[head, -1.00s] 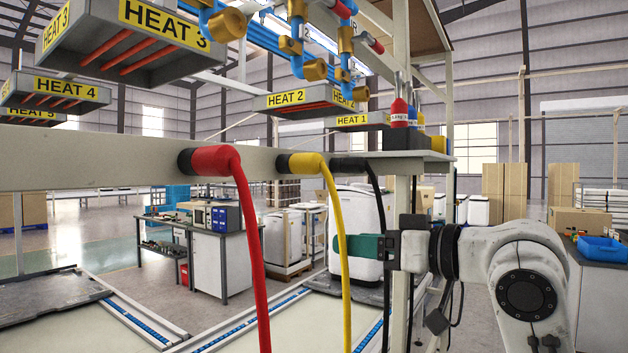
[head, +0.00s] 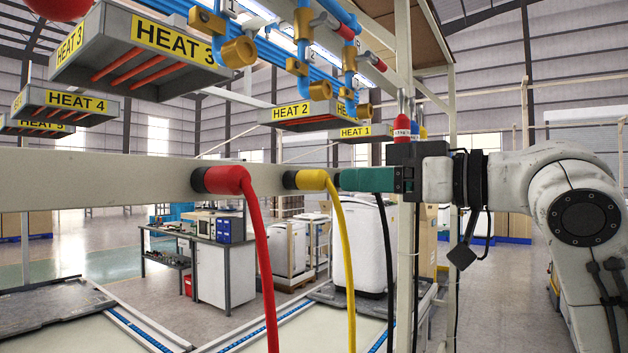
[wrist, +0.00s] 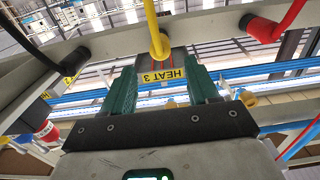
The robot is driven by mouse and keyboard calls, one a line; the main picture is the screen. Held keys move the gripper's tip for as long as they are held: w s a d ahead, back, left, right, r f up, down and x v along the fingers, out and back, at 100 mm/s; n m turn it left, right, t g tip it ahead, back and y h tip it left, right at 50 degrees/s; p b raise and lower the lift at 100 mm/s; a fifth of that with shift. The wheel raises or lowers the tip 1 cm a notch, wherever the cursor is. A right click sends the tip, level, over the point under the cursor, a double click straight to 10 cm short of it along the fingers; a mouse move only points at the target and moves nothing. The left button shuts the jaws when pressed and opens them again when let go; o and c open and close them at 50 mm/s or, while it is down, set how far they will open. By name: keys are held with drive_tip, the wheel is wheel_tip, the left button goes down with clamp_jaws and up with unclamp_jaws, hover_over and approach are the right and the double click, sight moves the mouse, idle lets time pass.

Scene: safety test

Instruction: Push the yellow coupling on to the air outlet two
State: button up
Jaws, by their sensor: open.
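The yellow coupling (head: 312,180) sits in a black socket on the white beam, with its yellow hose hanging down. My gripper (head: 345,180) has green fingers and is open, level with the coupling and just right of it in the head view. In the wrist view the coupling (wrist: 158,43) shows between and just beyond the tips of my open gripper (wrist: 160,75). I cannot tell whether the fingers touch it. A label 2 hangs above, by a brass fitting (head: 297,67) on blue pipework, which appears to be air outlet two.
A red coupling (head: 225,180) with a red hose is left of the yellow one on the white beam (head: 100,180). A black hose (head: 386,250) hangs below my gripper. Heater boxes (head: 140,50) hang overhead. A post (head: 405,260) stands close by my gripper.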

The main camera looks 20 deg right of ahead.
sight(327, 181)
drive_tip(key=shift+p+x, duration=0.7)
drive_tip(key=shift+x, duration=3.55)
drive_tip(key=shift+c, duration=0.4)
clamp_jaws()
drive_tip(key=shift+v, duration=2.95)
